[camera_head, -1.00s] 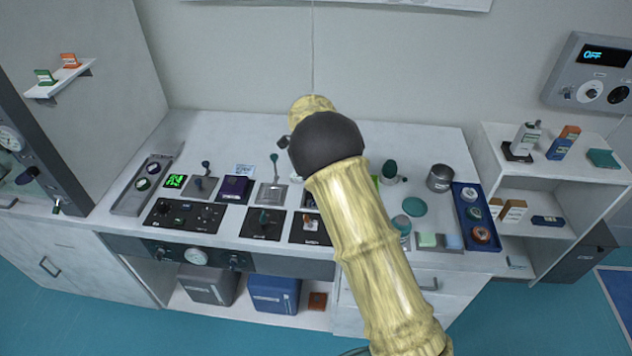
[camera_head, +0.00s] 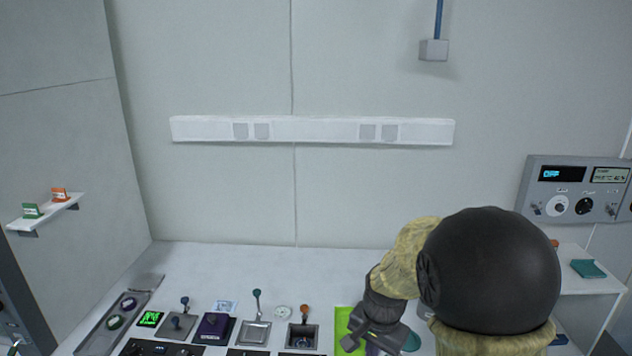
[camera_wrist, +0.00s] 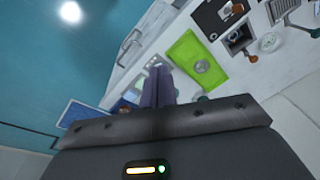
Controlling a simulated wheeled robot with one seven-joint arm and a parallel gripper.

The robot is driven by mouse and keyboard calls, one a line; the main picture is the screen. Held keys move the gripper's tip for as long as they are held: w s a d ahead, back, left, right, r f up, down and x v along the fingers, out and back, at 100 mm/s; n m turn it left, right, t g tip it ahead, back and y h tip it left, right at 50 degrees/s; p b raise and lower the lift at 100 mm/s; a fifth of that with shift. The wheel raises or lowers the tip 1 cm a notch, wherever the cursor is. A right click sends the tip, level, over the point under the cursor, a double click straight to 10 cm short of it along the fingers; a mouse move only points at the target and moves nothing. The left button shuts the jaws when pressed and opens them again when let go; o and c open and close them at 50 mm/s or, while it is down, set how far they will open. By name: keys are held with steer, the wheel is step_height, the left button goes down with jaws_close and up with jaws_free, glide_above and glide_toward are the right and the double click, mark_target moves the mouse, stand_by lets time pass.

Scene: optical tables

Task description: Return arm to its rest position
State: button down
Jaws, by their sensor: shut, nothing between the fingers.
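My gripper (camera_head: 374,332) shows low in the head view, at the end of my bent arm, above the right part of the white bench (camera_head: 230,262). In the wrist view the two dark fingers of my gripper (camera_wrist: 158,76) lie together and are shut, with nothing between them. The bench top lies beyond the fingers, turned at a slant. The large black joint of my arm hides the right end of the bench in the head view.
A bright green mat (camera_head: 343,317) lies beside my gripper; it also shows in the wrist view (camera_wrist: 182,50). Levers and a purple box (camera_head: 214,326) stand to the left. A shelf unit (camera_head: 592,284) and a wall panel (camera_head: 575,188) are at right.

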steer(key=s+d+n+t, duration=0.1)
steer(key=s+d+n, duration=0.2)
steer(key=s+n, duration=0.4)
steer(key=s, duration=0.5)
steer(key=shift+s+d+r, duration=0.15)
steer(key=shift+s+r, duration=0.1)
steer(key=shift+r, duration=0.15)
steer(key=shift+w, duration=0.15)
steer(key=shift+s+d, duration=0.1)
steer(key=shift+s, duration=0.1)
